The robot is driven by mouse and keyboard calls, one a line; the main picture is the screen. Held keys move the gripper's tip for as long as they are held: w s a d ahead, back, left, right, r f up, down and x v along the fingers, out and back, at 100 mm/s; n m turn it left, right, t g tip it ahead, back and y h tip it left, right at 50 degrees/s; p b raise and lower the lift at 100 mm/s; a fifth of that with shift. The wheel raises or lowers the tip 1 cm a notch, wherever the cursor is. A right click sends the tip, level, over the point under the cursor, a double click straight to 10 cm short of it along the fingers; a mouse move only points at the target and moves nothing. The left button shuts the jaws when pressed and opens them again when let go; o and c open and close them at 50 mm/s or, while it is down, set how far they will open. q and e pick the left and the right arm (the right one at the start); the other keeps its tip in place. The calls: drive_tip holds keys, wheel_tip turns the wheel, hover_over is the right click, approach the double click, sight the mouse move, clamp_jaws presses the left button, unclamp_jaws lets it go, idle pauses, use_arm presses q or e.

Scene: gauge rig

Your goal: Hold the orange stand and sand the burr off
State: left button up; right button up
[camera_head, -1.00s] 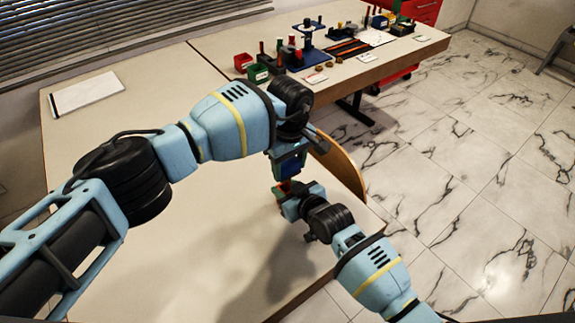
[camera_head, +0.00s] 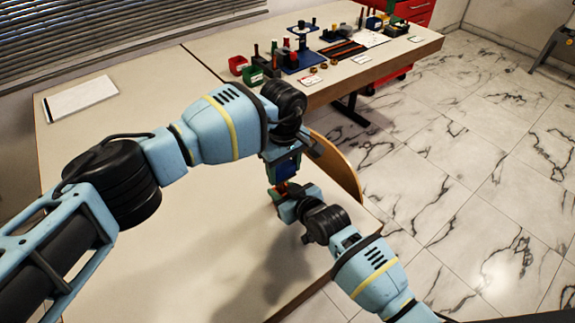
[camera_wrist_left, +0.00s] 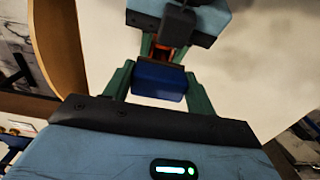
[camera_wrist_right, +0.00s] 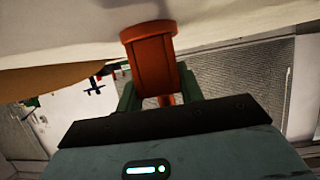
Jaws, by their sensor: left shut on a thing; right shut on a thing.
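The orange stand (camera_wrist_right: 152,62) is between the fingers of my right gripper (camera_wrist_right: 158,90) in the right wrist view, its wide flanged end toward the pale tabletop. Only a sliver of the stand (camera_head: 281,187) shows in the head view, between my two grippers. My left gripper (camera_wrist_left: 160,82) is shut on a blue block (camera_wrist_left: 159,78). In the head view the blue block (camera_head: 288,167) is just above the stand and my right gripper (camera_head: 284,202). I cannot tell whether block and stand touch. The burr is not visible.
The near table (camera_head: 190,240) is mostly bare, with a white sheet (camera_head: 82,98) at its far left. A curved wooden panel (camera_head: 340,165) stands close right of the grippers. The far table holds a red bin (camera_head: 238,65), a green bin (camera_head: 252,75) and several tools.

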use_arm(q)
drive_tip(key=shift+s+a+f, duration=0.25)
drive_tip(key=shift+s+a, duration=0.4)
drive_tip(key=shift+a, duration=0.2)
drive_tip(key=shift+w+d, duration=0.5)
drive_tip(key=shift+d, duration=0.2)
drive_tip(key=shift+w+d, duration=0.45)
drive_tip(key=shift+d, duration=0.2)
drive_tip(key=shift+s+a, duration=0.1)
drive_tip(key=shift+s+a+f, duration=0.1)
drive_tip(key=shift+s+a, duration=0.35)
drive_tip(key=shift+a, duration=0.2)
drive_tip(key=shift+s+a, duration=0.45)
drive_tip(key=shift+a, duration=0.2)
